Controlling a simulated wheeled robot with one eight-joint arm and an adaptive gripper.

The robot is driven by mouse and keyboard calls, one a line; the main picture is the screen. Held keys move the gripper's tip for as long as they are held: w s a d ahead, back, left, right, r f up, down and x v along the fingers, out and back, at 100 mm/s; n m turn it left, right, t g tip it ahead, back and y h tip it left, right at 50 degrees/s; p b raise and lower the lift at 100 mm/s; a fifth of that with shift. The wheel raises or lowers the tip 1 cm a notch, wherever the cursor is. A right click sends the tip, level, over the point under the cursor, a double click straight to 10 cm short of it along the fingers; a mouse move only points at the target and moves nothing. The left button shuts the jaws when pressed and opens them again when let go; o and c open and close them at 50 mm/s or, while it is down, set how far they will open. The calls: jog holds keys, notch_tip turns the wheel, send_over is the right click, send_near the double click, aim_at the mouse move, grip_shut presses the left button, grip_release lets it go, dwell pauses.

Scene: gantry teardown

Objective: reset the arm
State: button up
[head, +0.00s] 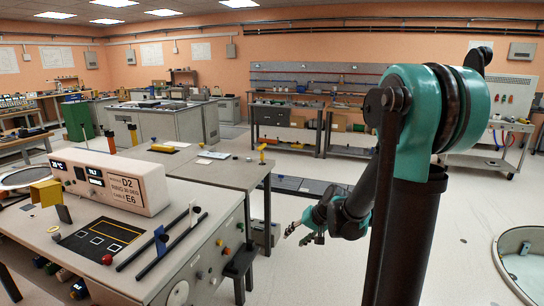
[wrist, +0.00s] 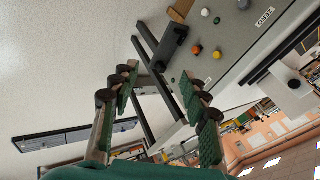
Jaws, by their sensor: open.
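My arm (head: 417,125) shows at the right of the head view, a teal shoulder on a dark column. Its far part hangs low over open floor, right of the workbench. My gripper (head: 299,228) is small there, pointing left, clear of the bench. In the wrist view my gripper (wrist: 158,92) has its two green-padded fingers spread wide. Nothing is held between them. The wrist picture is tilted, with the bench's panel and legs beyond the fingers.
The workbench (head: 222,208) at left carries a white instrument box (head: 110,182), a yellow bracket (head: 46,192), and two dark rods on a blue support (head: 161,241). A round pale object (head: 522,262) stands at lower right. Pale floor (head: 330,270) between is free.

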jog(key=s+d+f+h, duration=0.1)
jog(key=s+d, duration=0.2)
jog(key=s, duration=0.3)
jog(key=s+d+n+h, duration=0.1)
jog(key=s+d+h, duration=0.1)
jog(key=s+d, duration=0.2)
jog(key=s+d+f+n+h, duration=0.1)
jog(key=s+d+h, duration=0.1)
jog(key=s, duration=0.8)
jog(key=shift+d+f, duration=0.35)
jog(key=shift+d, duration=0.4)
jog(key=shift+w, duration=0.15)
